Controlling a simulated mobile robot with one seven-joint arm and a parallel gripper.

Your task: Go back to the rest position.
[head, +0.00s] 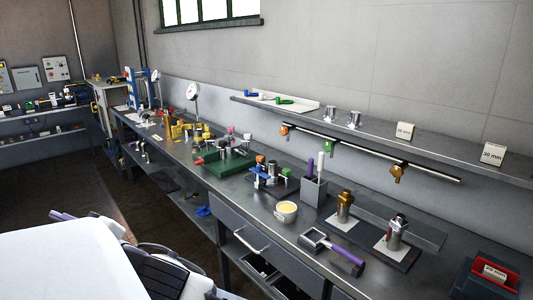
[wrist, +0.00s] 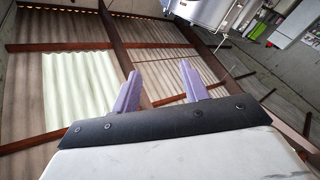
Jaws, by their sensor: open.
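My gripper (wrist: 159,70) shows in the wrist view with its two purple fingers spread apart and nothing between them. Behind the fingers in that view are roof panels and dark beams, so the wrist camera looks upward. In the head view a purple finger (head: 62,215) shows at the lower left, beside the white and black parts of my own arm. The gripper is in front of the workbench (head: 235,205) and apart from it. The rest of the gripper is hidden in the head view.
The long bench carries a green fixture (head: 222,160), a yellow-filled bowl (head: 286,211), a grey holder (head: 314,190), brass and steel fittings on dark plates, and a red box (head: 490,280). A wall shelf (head: 370,122) runs above. Dark open floor (head: 40,180) lies left of the bench.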

